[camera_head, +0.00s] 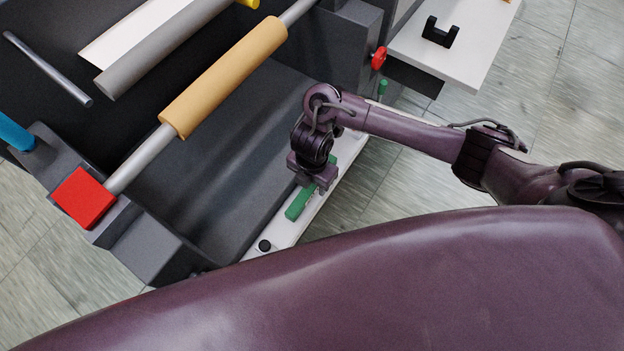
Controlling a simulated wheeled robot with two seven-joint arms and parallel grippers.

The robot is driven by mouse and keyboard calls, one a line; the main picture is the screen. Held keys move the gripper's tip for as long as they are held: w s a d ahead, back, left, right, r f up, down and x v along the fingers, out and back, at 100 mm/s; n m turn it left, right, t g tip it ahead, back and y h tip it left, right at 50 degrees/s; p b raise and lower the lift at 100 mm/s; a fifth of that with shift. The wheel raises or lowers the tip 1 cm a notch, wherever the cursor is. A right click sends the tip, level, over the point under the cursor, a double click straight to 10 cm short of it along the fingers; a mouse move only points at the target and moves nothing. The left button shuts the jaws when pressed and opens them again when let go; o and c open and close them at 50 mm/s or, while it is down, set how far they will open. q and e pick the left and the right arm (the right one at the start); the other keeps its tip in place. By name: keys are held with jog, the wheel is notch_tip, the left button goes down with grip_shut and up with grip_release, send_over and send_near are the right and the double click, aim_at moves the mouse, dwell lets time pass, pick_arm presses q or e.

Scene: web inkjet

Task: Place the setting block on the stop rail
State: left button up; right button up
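A green elongated block (299,204) lies at a slant over the white rail (285,228) along the machine's near edge. It may be the setting block, and the white rail may be the stop rail; I cannot tell for sure. My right gripper (314,180) points down at the upper end of the green block, touching it or just above it. The gripper hides that end and its own fingertips, so whether it grips the block is unclear. A black U-shaped block (438,35) stands apart on the white shelf at the upper right. My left gripper is out of view.
A tan roll (225,77) on a shaft with a red end block (83,198) crosses the dark machine bed. A black knob (264,245) sits at the rail's near end. A red knob (379,58) is near the white shelf (480,45). Tiled floor is clear on the right.

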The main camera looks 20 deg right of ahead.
notch_tip(320, 180, up, 12)
jog(key=p, duration=0.7)
jog(key=shift+r+p, duration=0.2)
jog(key=shift+p, duration=0.1)
